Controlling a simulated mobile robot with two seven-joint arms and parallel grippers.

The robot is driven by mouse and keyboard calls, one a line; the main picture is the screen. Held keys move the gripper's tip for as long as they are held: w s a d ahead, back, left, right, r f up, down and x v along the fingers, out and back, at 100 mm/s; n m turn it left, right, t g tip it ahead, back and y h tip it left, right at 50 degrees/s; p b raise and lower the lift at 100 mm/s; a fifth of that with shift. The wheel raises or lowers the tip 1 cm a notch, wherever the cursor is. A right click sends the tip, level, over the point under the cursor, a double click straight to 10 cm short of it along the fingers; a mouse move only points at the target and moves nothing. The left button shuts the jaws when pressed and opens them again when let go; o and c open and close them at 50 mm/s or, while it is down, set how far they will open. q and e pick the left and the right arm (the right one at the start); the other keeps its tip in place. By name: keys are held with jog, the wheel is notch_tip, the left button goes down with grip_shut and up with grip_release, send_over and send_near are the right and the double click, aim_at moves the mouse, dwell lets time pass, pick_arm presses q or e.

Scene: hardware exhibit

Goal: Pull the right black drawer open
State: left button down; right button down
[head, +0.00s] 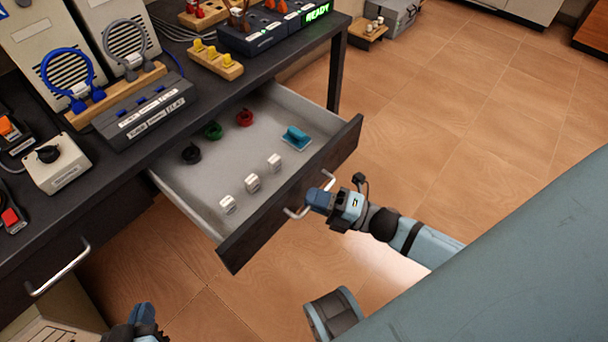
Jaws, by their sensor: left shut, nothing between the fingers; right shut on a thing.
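The right black drawer (240,243) is pulled out from under the dark desk, and its pale interior shows. Its silver handle (292,213) is on the dark front panel. My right gripper (312,197) is shut on the handle, hiding its middle. My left gripper (143,312) is at the bottom left edge, shut and empty, apart from the drawer and mostly cut off by the frame.
The drawer holds several white pieces (252,183), a teal piece (296,138), and black, green and red (244,118) rings. A closed left drawer has a silver handle (58,268). Devices crowd the desk top (203,97). The tiled floor (460,120) at right is clear.

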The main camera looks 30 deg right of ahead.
pick_arm(q)
jog(key=shift+s+f, duration=0.1)
pick_arm(e)
jog(key=shift+s+d, duration=0.1)
jog(key=shift+s, duration=0.1)
pick_arm(q)
jog(key=shift+r, duration=0.25)
pick_arm(e)
jog(key=c, duration=1.2)
grip_release()
pick_arm(q)
jog(key=shift+s+a+f+g+p, duration=0.1)
jog(key=shift+a+f+g+p, duration=0.2)
jog(key=shift+f+p, duration=0.25)
pick_arm(e)
jog(key=v, duration=1.4)
pick_arm(q)
jog(key=shift+r, duration=0.3)
pick_arm(e)
jog(key=shift+w, duration=0.1)
